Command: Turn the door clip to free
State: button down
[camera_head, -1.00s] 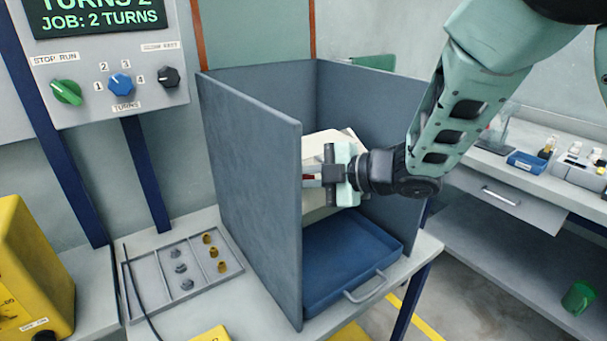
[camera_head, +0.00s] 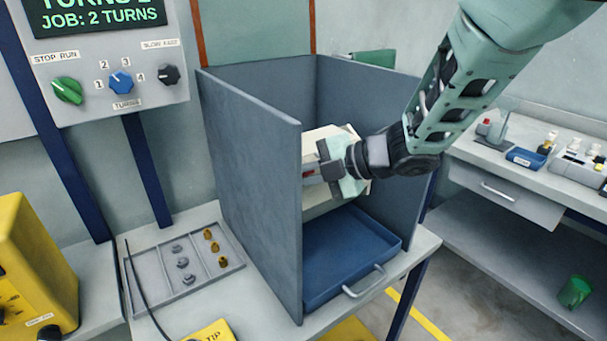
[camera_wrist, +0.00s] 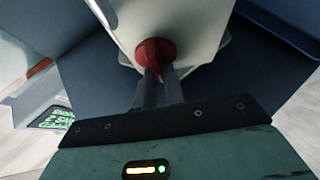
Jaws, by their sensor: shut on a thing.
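The door clip is a red round knob (camera_wrist: 155,53) with a narrow grip, on the face of a cream-white box in the wrist view. My gripper (camera_wrist: 160,78) is shut on the clip's grip, with its two dark fingers on either side. In the head view my gripper (camera_head: 325,167) reaches into a grey-blue open booth. It is tilted against the front of the white box (camera_head: 322,141). Only a small bit of red shows there, and my gripper hides most of the clip.
The booth's tall left wall (camera_head: 255,180) and back wall stand close around my gripper. A blue tray (camera_head: 350,255) with a handle lies below it. A parts tray (camera_head: 165,277) with small fittings sits to the left. A control panel (camera_head: 110,70) with knobs hangs at the upper left.

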jog(key=c, duration=1.5)
grip_release()
jog(key=v, duration=1.7)
jog(key=shift+d+r+b, duration=0.15)
jog(key=shift+r+b, duration=0.05)
jog(key=shift+b, duration=0.2)
jog(key=s+f+m+g+h, duration=0.1)
jog(key=s+f+m+h, duration=0.2)
jog(key=s+m, duration=0.4)
jog(key=s+f+m+g+h, duration=0.2)
jog(key=s+f+m+h, duration=0.2)
jog(key=s+m, duration=0.3)
jog(key=s+a+f+m+g+h, duration=0.1)
jog(key=s+f+m+h, duration=0.2)
jog(key=s+m, duration=0.4)
jog(key=shift+s+a+f+g+h, duration=0.15)
jog(key=shift+s+h, duration=0.2)
jog(key=shift+s, duration=0.4)
jog(key=shift+s+d+g+h, duration=0.15)
jog(key=shift+s+h, duration=0.2)
jog(key=shift+s, duration=0.35)
